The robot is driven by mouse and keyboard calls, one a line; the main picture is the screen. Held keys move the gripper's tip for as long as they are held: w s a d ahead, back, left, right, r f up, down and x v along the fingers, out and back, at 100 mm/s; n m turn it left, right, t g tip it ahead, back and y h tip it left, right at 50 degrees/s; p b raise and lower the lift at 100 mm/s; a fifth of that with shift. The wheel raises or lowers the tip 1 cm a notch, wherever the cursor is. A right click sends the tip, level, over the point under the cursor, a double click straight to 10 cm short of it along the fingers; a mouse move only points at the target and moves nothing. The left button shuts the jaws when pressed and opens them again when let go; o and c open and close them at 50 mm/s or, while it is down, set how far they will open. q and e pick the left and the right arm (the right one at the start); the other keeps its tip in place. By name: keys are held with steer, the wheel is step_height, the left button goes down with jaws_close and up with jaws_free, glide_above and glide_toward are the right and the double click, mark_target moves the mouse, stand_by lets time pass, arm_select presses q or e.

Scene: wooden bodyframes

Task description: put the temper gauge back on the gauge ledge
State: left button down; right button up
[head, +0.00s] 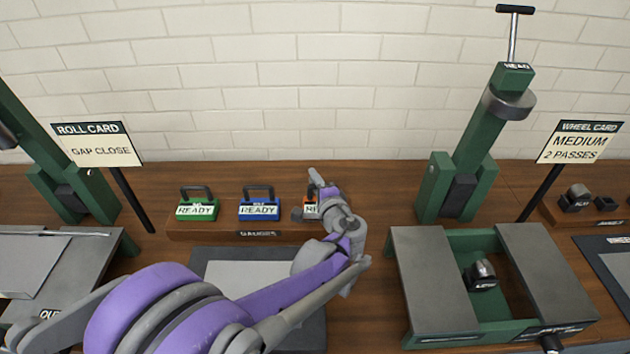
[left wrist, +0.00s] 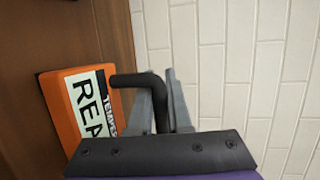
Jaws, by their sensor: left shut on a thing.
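The orange temper gauge (left wrist: 62,108) has a white label reading "TEMPER" and "REA…" and a black handle (left wrist: 126,80). My left gripper (left wrist: 158,82) is shut on that handle. In the head view the gauge (head: 307,209) shows at the right end of the gauge ledge (head: 198,231), mostly hidden behind my left gripper (head: 316,188). I cannot tell whether it touches the ledge or hangs just above it. A green gauge (head: 197,206) and a blue gauge (head: 259,207), both reading "READY", stand on the ledge to its left. My right gripper is not in view.
A green machine with grey plates (head: 433,275) stands at right, with a dark block (head: 481,276) in its channel. Its green column (head: 470,140) rises behind. A roll card sign (head: 100,145) stands left of the ledge. A wheel card sign (head: 581,142) is far right. A brick wall closes the back.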

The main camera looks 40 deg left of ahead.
arm_select(q)
steer(key=c, duration=0.8)
jaws_free()
steer(key=shift+c, duration=0.2)
steer(key=shift+r, duration=0.1)
steer(key=p+v, duration=0.1)
steer(key=v, duration=1.1)
